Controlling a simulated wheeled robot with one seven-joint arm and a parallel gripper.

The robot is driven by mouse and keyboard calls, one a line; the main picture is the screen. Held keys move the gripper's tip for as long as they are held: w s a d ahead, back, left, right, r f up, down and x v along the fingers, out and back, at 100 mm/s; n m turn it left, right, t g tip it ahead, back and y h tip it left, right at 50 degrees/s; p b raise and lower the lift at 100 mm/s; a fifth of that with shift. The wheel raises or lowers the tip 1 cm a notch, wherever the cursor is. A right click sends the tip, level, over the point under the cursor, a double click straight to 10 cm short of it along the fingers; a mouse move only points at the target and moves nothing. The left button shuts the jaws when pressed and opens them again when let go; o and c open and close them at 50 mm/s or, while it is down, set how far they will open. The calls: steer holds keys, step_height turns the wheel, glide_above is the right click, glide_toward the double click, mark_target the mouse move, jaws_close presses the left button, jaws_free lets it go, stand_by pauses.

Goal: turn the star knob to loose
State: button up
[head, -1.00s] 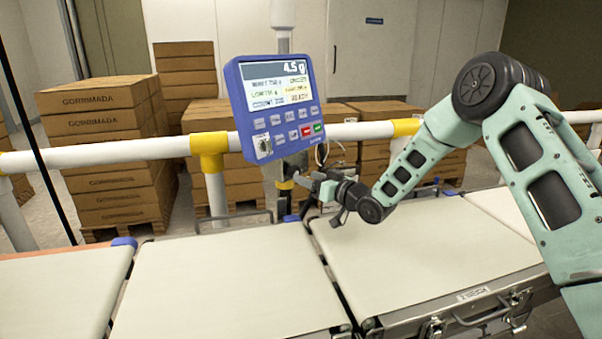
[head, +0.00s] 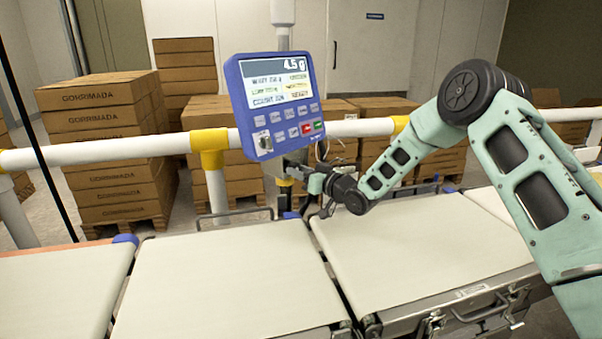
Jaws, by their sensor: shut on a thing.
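My gripper (head: 312,184) reaches in from the right to the post just under the blue display unit (head: 243,110). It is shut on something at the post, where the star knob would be. The knob itself is too small and too covered by the fingers and the bracket to make out, so its turn position cannot be read. The display reads 4.5 g and sits on the post above the gripper. A yellow collar (head: 284,183) shows on the post just left of the fingers.
Pale conveyor belts (head: 215,275) lie below, with a second belt (head: 420,250) under my arm. A white rail with yellow joints (head: 209,150) runs behind the post. Stacked cartons (head: 100,145) stand beyond it. The belts are clear.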

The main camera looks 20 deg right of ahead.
steer(key=shift+f+b, duration=0.1)
steer(key=shift+b, duration=0.3)
steer(key=n+b, duration=1.9)
steer(key=b, duration=0.6)
steer(key=shift+f+n, duration=0.1)
steer(key=shift+n, duration=0.2)
steer(key=o, duration=1)
steer(key=shift+s, duration=0.1)
